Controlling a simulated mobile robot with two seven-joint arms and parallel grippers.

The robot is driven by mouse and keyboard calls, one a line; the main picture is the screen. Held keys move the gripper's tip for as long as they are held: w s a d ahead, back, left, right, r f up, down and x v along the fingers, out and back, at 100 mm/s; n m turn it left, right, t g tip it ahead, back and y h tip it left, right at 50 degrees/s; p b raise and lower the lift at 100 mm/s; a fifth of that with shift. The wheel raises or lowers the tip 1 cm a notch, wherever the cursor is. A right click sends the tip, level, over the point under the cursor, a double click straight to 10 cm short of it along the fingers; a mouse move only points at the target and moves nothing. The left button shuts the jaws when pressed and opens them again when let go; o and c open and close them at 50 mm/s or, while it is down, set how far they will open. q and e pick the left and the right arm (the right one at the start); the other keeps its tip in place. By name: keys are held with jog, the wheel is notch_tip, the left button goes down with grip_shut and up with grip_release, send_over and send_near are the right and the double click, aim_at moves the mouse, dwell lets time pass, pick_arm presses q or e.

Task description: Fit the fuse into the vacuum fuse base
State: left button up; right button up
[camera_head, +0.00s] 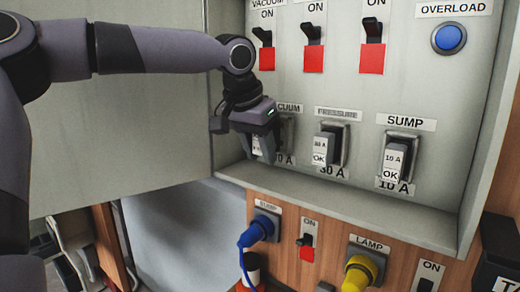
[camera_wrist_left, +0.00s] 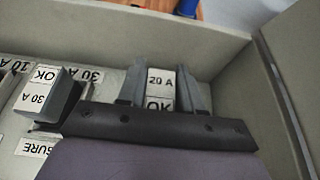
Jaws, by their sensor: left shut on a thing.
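The white-labelled fuse (camera_wrist_left: 161,88), marked 20 A and OK, is between the two fingers of my left gripper (camera_wrist_left: 163,97) in the left wrist view. In the head view my left gripper (camera_head: 262,148) is at the vacuum fuse base (camera_head: 288,130), at the left of the fuse row. The gripper covers much of this base and its label, so I cannot tell how deep the fuse sits. My left gripper is shut on the fuse. My right gripper is not in view.
The pressure fuse (camera_head: 320,149) stands close to the right of my gripper, with the sump fuse (camera_head: 395,157) beyond it. The cabinet's bottom ledge (camera_head: 340,190) runs below. A blue plug (camera_head: 262,228) and a yellow plug (camera_head: 363,268) are lower down.

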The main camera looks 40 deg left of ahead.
pick_arm(q)
jog(key=shift+w+a, duration=0.15)
jog(key=shift+w, duration=1.05)
dwell(0.3)
jog(key=o, duration=1.2)
jog(key=shift+c, duration=0.2)
jog(key=v, duration=0.7)
jog(key=shift+r, duration=0.15)
jog(key=shift+s, duration=0.1)
